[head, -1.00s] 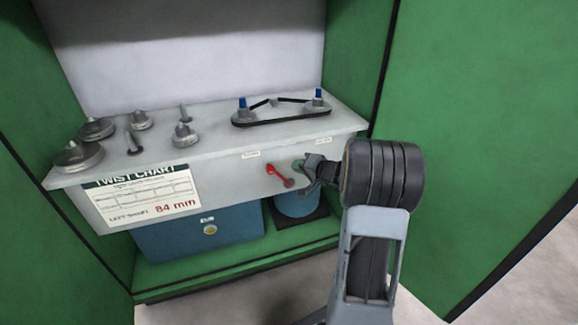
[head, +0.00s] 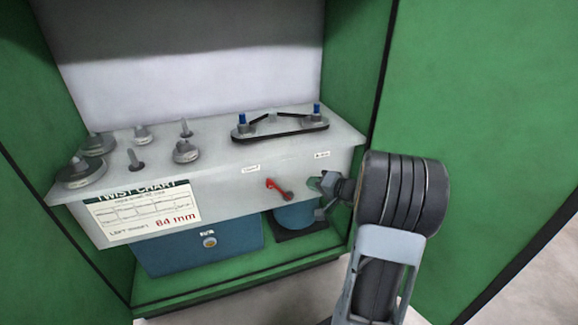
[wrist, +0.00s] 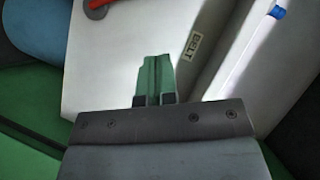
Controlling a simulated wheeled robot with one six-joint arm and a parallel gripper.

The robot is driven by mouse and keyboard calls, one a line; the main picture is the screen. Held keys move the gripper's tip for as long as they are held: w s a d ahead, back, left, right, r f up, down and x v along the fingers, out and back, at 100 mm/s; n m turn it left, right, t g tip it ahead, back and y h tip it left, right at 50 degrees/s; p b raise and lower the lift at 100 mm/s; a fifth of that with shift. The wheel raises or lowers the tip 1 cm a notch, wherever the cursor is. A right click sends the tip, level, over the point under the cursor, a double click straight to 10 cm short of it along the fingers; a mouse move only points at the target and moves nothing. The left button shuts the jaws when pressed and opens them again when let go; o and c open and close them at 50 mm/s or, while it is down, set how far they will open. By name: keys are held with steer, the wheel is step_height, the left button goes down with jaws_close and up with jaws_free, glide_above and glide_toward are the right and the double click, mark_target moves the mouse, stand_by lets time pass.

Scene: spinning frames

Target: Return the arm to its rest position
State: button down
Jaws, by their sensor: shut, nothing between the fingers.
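My gripper (head: 315,184) is in front of the grey machine's front panel, just right of the red lever (head: 279,190) and below the right-hand label. In the wrist view, its green fingers (wrist: 154,78) are together with nothing between them. They point at the pale panel, apart from the red lever (wrist: 98,5) at the top left. My arm is bent, with its dark joint and grey link on the right of the head view. I cannot tell the exact gap between fingertips and panel.
The grey machine (head: 230,158) stands inside a green cabinet (head: 490,130). Its top carries several metal knobs and pins and a black belt (head: 280,133). A chart (head: 150,212) hangs on its front. A blue box (head: 205,245) and blue cylinder (head: 297,216) stand below.

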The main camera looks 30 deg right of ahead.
steer(key=s+a+r+n+g+y+p, duration=0.1)
steer(key=s+a+r+n+g+p, duration=0.25)
steer(key=a+r+p, duration=0.65)
steer(key=s+a+r+n+g+p, duration=0.2)
steer(key=s+a+r+g+p, duration=0.3)
steer(key=a+r+p, duration=0.5)
steer(key=s+r+n+h+p, duration=0.1)
steer(key=s+r+h+p, duration=0.2)
steer(key=r+p, duration=0.6)
steer(key=s+r+n+g+h+p, duration=0.1)
steer(key=s+r+h+p, duration=0.2)
steer(key=s+r+p, duration=0.4)
step_height(320, 180, up, 5)
steer(key=p, duration=0.3)
steer(key=shift+s+a+n+h, duration=0.15)
steer(key=shift+n+h, duration=0.15)
steer(key=shift+n, duration=0.05)
steer(key=shift+g, duration=0.25)
